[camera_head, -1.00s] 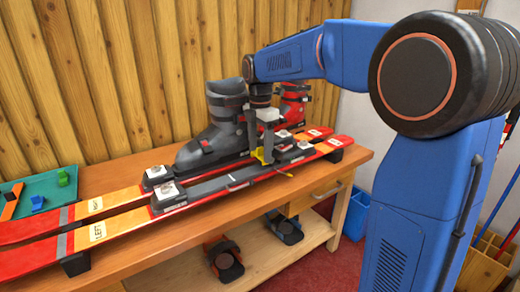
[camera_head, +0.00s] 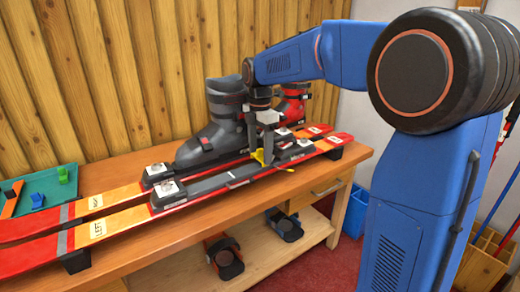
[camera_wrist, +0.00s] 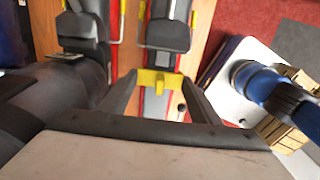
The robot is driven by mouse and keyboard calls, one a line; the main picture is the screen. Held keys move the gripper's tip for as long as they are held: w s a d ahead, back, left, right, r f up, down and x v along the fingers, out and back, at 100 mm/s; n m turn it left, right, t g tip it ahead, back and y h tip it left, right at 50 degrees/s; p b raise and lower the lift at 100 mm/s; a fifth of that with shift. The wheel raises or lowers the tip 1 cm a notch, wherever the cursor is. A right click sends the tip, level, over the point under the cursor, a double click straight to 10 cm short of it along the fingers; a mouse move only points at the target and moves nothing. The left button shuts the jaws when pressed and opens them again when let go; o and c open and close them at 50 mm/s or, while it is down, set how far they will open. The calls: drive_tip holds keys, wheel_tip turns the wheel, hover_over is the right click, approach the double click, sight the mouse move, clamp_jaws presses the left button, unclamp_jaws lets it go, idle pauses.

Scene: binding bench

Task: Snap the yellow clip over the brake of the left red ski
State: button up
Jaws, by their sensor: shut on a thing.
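The left red ski (camera_head: 130,222) is the nearer of two skis on the bench and bears a "LEFT" label. Its black binding has a toe piece (camera_head: 168,193) and a heel piece (camera_head: 294,150). My gripper (camera_head: 261,152) is shut on the yellow clip (camera_head: 259,157), just over the left ski between these pieces. In the wrist view the clip (camera_wrist: 159,79) spans between my fingertips across the ski's binding. A small yellow piece (camera_head: 288,170) sticks out at the ski's near side below.
A green tray (camera_head: 42,192) with small parts lies at the left. The wooden bench (camera_head: 250,205) has clear room in front of the skis.

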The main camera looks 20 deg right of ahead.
sight(260, 149)
drive_tip(key=shift+f, duration=1.2)
idle(0.3)
drive_tip(key=o, duration=1.2)
drive_tip(key=shift+o, duration=0.7)
drive_tip(key=o, duration=0.3)
drive_tip(key=shift+o, duration=0.2)
drive_tip(key=shift+r, duration=5.05)
